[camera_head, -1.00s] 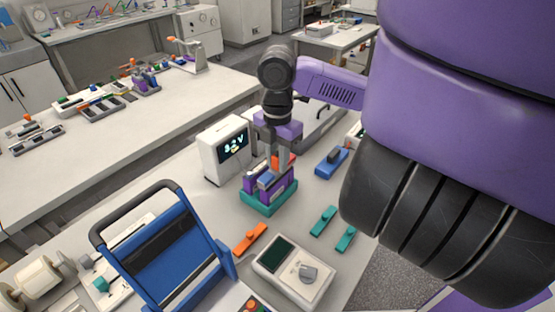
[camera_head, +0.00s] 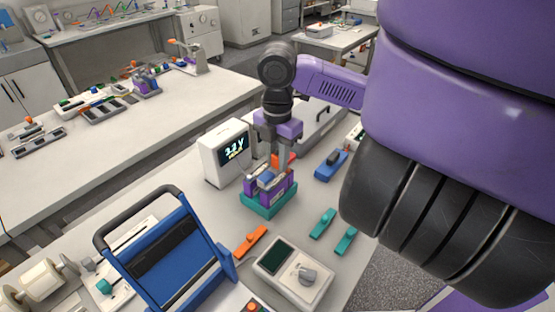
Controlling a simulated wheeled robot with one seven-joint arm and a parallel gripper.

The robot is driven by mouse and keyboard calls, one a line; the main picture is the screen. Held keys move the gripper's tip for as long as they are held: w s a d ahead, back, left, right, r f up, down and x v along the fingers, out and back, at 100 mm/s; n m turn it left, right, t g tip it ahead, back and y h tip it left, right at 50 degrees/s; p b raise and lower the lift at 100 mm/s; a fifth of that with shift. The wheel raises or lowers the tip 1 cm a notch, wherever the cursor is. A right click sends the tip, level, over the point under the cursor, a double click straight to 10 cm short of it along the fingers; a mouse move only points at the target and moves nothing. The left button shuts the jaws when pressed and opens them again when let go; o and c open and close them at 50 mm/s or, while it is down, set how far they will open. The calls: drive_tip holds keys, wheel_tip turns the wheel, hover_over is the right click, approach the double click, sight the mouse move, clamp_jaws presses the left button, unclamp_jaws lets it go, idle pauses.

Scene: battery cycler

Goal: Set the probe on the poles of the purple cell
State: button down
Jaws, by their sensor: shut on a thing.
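Purple upright blocks (camera_head: 282,193), among which the purple cell appears to be, stand in a teal base (camera_head: 262,208) at the middle of the bench. A small blue piece (camera_head: 266,179) shows between the purple parts. My gripper (camera_head: 275,166) points down directly over this group, its fingers at the top of it. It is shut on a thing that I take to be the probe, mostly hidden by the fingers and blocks. I cannot tell whether the tips touch the poles. The white meter (camera_head: 208,150) behind left has a lit screen reading about 3.2 V.
An orange-red piece (camera_head: 288,159) shows just behind the fingers. A blue block (camera_head: 331,164) and teal clips (camera_head: 322,224) lie to the right. An orange clip (camera_head: 251,241), a white knobbed box (camera_head: 293,273) and a blue-framed stand (camera_head: 172,255) are in front.

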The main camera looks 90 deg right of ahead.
drive_tip(key=shift+r+p, duration=1.75)
drive_tip(key=shift+r, duration=0.9)
drive_tip(key=shift+f, duration=0.1)
